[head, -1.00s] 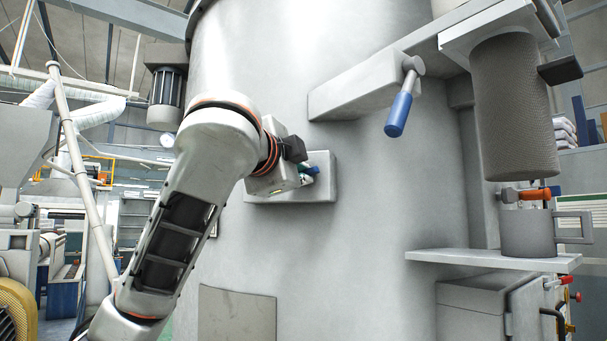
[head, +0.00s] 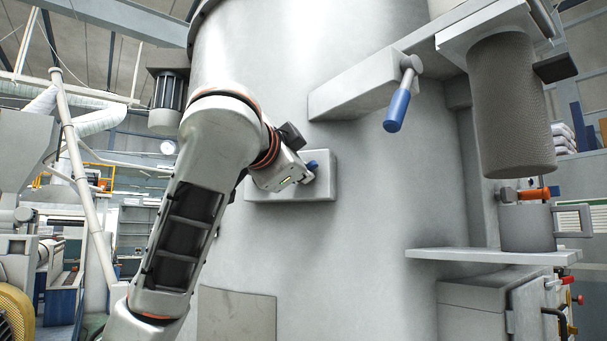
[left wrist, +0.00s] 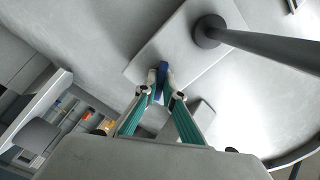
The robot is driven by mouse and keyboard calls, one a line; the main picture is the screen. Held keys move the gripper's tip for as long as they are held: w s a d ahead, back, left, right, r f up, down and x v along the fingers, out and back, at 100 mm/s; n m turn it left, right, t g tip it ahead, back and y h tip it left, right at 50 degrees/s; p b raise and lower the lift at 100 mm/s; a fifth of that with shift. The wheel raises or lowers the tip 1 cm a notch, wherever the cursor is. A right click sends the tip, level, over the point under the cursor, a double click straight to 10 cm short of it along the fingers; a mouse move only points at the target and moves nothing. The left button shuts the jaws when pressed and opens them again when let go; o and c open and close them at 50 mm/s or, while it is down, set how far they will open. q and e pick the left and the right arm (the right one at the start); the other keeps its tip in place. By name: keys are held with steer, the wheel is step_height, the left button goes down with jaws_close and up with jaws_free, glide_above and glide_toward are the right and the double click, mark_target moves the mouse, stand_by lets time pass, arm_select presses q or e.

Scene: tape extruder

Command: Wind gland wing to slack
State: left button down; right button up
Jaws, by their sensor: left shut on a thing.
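The small blue wing (head: 312,165) stands out from a grey rectangular block (head: 322,187) on the side of the big grey vessel. My left gripper (head: 306,172) is at this block, its body tilted and partly hiding the wing. In the left wrist view, the teal fingers of the left gripper (left wrist: 159,86) close on the blue wing (left wrist: 162,70), which shows between the tips in front of the block (left wrist: 190,45). The wing's lower part is hidden by the fingertips. My right gripper is in neither view.
A lever with a blue handle (head: 397,110) hangs from a grey arm up and right of the block. A dark mesh cylinder (head: 512,110) and a grey shelf (head: 495,256) stand farther right. A grey rod (left wrist: 265,45) passes close by in the left wrist view.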

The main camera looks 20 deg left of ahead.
arm_select(q)
steer(key=shift+n+b, duration=0.4)
steer(key=shift+n, duration=0.6)
steer(key=shift+d+f+n+b, duration=0.15)
steer(key=shift+n+b, duration=0.2)
steer(key=shift+n, duration=0.35)
steer(key=c, duration=2)
jaws_free()
steer(key=shift+c, duration=0.2)
steer(key=shift+s, duration=0.1)
